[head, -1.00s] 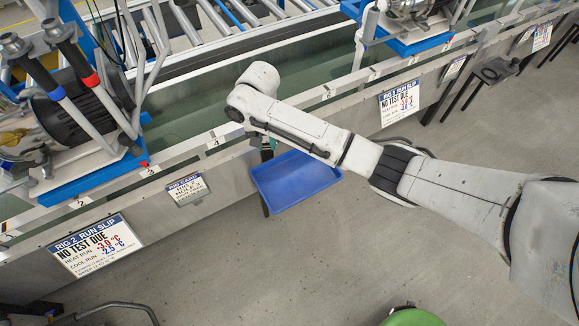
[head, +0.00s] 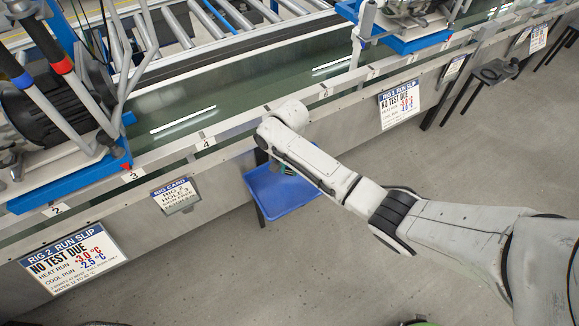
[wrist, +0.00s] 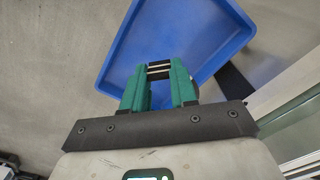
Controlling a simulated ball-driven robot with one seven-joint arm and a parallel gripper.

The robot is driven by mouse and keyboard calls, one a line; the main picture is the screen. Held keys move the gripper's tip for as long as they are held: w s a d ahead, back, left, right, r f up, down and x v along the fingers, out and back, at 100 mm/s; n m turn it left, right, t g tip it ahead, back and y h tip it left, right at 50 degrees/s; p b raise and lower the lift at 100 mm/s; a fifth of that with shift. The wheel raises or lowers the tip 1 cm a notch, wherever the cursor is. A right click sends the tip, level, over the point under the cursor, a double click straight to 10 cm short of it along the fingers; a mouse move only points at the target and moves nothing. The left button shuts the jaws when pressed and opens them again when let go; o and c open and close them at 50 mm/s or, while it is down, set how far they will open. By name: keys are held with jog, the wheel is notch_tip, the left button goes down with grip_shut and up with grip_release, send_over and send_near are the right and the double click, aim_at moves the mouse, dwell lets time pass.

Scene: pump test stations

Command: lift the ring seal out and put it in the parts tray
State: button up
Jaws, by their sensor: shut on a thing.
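The blue parts tray (head: 290,200) hangs low beside the bench's front edge, partly covered by my arm in the head view. It also fills the upper middle of the wrist view (wrist: 205,30). My gripper (wrist: 159,70) has green fingers and is shut on a small dark piece with pale bands, taken to be the ring seal (wrist: 159,71). The piece is between the fingertips and shows against the tray floor, so the gripper is over the tray. Its height above the floor is hard to judge. In the head view my arm hides most of the gripper and the seal.
A rig card (head: 178,195) and a run slip (head: 73,260) hang on the bench front at left; another slip (head: 399,103) hangs at right. A pump rig (head: 55,110) stands at the left.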

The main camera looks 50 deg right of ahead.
aim_at(290, 174)
jog(key=shift+f+b, duration=6.55)
jog(key=shift+b, duration=0.15)
jog(key=o, duration=0.5)
jog(key=shift+r, duration=0.1)
jog(key=shift+r+p, duration=3.65)
jog(key=shift+p, duration=0.65)
